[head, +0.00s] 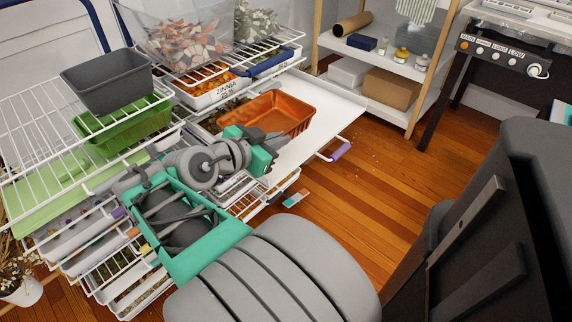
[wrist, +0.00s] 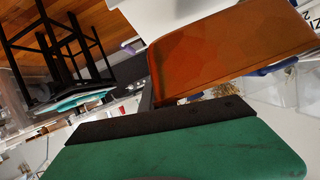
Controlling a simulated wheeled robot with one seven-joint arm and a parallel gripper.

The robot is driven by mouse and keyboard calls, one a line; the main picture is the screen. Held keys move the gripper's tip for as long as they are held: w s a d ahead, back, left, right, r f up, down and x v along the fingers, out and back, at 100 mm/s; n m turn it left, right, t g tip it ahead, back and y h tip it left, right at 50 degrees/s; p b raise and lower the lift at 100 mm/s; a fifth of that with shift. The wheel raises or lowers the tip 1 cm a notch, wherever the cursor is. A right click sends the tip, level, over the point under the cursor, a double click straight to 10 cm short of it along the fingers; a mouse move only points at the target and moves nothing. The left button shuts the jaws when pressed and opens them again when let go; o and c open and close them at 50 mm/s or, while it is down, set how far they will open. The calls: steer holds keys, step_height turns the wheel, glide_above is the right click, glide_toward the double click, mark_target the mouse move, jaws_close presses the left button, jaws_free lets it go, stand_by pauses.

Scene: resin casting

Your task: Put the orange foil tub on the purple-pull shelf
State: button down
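The orange foil tub (head: 278,112) is a shiny copper-orange open tray over the pulled-out white shelf. I cannot tell whether it rests on the shelf or hangs just above it. The shelf (head: 325,112) has a purple pull (head: 341,151) at its front. My gripper (head: 249,143), with green fingers, is at the tub's near left side. In the wrist view the tub (wrist: 225,50) lies right beyond one green finger with a dark pad (wrist: 165,122). The contact and the other finger are hidden, so grip is unclear.
Wire racks to the left hold a grey bin (head: 107,82) and a green bin (head: 125,125). A labelled white bin (head: 213,92) and a clear bin (head: 180,30) stand behind the tub. Wooden floor (head: 365,190) is open to the right. A dark chair-like object (head: 480,240) stands at right.

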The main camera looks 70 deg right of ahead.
steer(key=d+f, duration=0.1)
steer(key=f, duration=0.1)
steer(key=d+f+b, duration=0.1)
steer(key=d, duration=0.1)
steer(key=shift+s+f, duration=0.4)
steer(key=shift+d+f+b, duration=0.1)
steer(key=shift+f+b, duration=0.75)
steer(key=shift+f, duration=0.9)
steer(key=c, duration=1.7)
jaws_free()
